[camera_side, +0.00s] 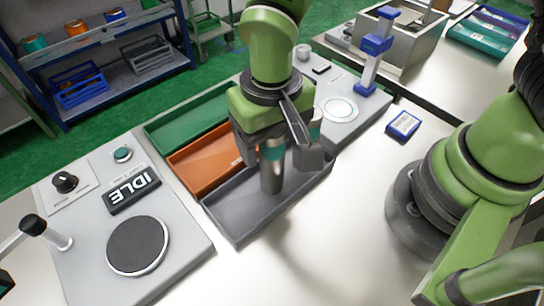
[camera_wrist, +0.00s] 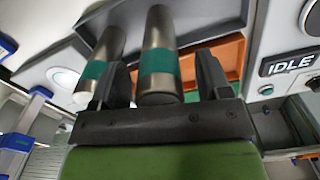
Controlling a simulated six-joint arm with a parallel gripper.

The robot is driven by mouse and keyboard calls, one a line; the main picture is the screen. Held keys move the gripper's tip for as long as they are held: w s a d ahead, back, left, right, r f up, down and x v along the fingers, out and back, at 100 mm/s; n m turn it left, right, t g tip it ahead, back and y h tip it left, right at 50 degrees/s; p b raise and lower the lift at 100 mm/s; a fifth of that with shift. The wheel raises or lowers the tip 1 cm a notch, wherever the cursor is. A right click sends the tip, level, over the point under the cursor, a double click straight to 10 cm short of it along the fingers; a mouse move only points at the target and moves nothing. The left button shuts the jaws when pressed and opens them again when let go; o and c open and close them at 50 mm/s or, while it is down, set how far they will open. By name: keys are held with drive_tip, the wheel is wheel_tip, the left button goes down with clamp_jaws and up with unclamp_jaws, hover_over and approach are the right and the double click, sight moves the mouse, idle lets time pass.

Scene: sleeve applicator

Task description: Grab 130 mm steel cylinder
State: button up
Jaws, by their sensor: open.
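A steel cylinder with a teal band (camera_side: 271,178) stands upright in the grey tray (camera_side: 240,222), under my gripper (camera_side: 277,158). In the wrist view this cylinder (camera_wrist: 158,35) is between the two fingers of my gripper (camera_wrist: 163,68), with gaps showing at its sides. The fingers are open. A second banded steel cylinder (camera_wrist: 108,45) is just outside the left finger in the wrist view. In the side view it is mostly hidden behind my gripper, its banded part (camera_side: 316,126) showing. I cannot tell either cylinder's length.
An orange tray (camera_side: 190,172) and a green tray (camera_side: 175,130) lie beside the grey one. A panel with an IDLE display (camera_side: 132,190) and a dark round pad (camera_side: 138,246) is at left. A blue stand (camera_side: 374,60) rises at back right. A small blue-edged box (camera_side: 403,125) lies right.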

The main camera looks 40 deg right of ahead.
drive_tip(key=shift+r, duration=0.1)
drive_tip(key=c, duration=1.3)
